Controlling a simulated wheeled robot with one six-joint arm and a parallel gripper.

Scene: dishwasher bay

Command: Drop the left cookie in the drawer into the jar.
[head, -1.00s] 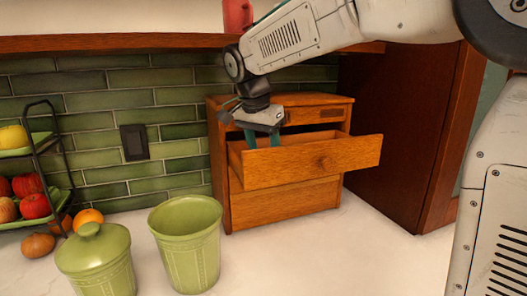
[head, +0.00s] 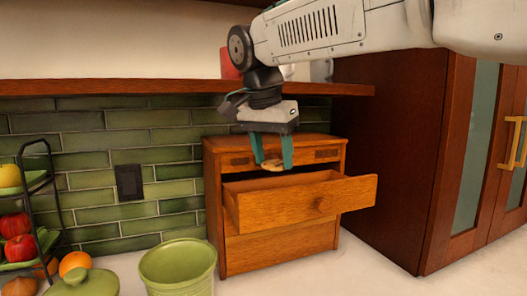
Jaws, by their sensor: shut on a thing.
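A tan cookie (head: 273,165) is between the teal fingers of my gripper (head: 273,163) in the head view. My gripper is shut on it and holds it above the open drawer (head: 300,207) of the small wooden chest. The drawer's inside is mostly hidden behind its front, so I cannot tell what else lies in it. The green jar (head: 178,268) stands on the counter to the left of the chest, its top open and its lower part cut off by the picture edge. My gripper is to the right of the jar and higher than it.
A wooden shelf (head: 120,91) runs behind my arm. A dark cabinet (head: 395,160) stands at right.

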